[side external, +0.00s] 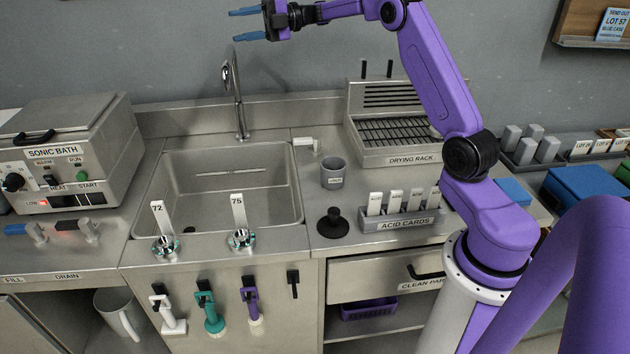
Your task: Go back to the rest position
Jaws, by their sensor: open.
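My gripper (247,25) is at the top of the side external view, raised high above the back of the sink (215,168) and level with the wall. Its two blue fingers are spread apart, one above the other, and point left. Nothing is between them. My purple arm reaches up from the lower right and bends over to the left. The gripper is clear of everything on the counter.
A tall faucet (236,95) rises below the gripper. A sonic bath (65,155) stands left, a drying rack (395,130) right. A grey cup (332,173), a black knob-topped piece (333,222) and acid cards (400,222) sit right of the sink. Tagged fittings stand at the front edge.

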